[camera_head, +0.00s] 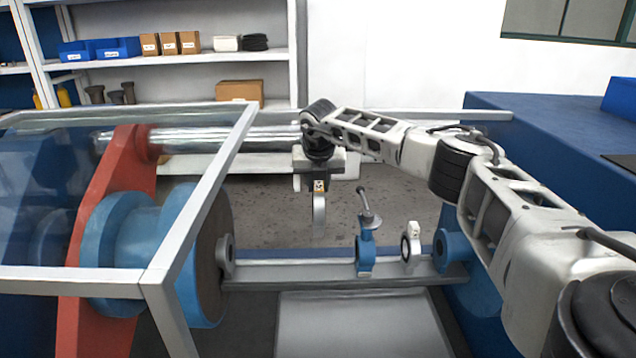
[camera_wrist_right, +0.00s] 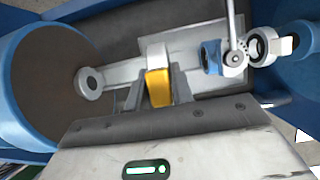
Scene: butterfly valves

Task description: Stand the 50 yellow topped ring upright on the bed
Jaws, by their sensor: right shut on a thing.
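My right gripper (camera_head: 318,178) is shut on the yellow topped ring (camera_head: 319,212), gripping it by its top. The ring hangs below the fingers, upright and nearly edge-on, with a small label at its top. In the head view its lower edge shows above the bed (camera_head: 300,273), with floor visible between them. In the right wrist view the ring's yellow top (camera_wrist_right: 158,88) shows between the two fingertips (camera_wrist_right: 157,92). My left gripper is in neither view.
A blue lever valve (camera_head: 365,256) and a white-topped ring (camera_head: 411,248) stand on the bed to the right. A blue flange (camera_head: 453,245) bounds its right end, a grey flange (camera_head: 226,257) its left. The bed between grey flange and lever valve is clear.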

